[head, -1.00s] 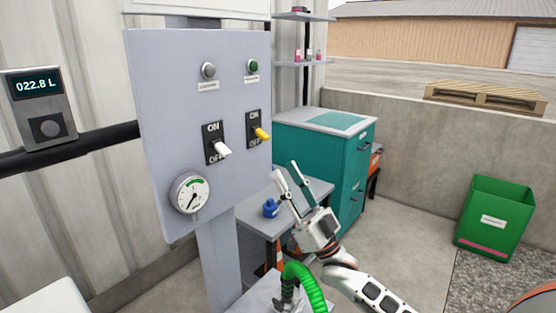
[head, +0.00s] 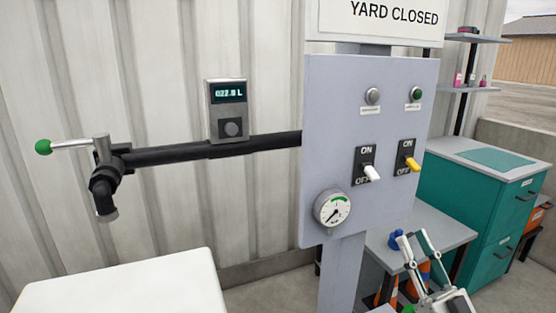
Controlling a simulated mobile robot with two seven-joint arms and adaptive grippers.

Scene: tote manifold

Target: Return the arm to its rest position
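My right gripper (head: 411,237) is at the bottom right, with its two fingers pointing up and spread apart. Nothing shows between them. It is in front of the small grey table, below and right of the grey control panel (head: 325,110), and appears clear of the panel. The lower part of my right arm is cut off by the bottom edge. My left gripper is not in view.
The panel carries a white switch (head: 371,173), a yellow switch (head: 411,165) and a gauge (head: 332,208). A black pipe (head: 180,155) with a green-knobbed valve lever (head: 72,146) runs left. A white flat-topped block (head: 120,285) stands lower left. A teal cabinet (head: 470,200) stands right.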

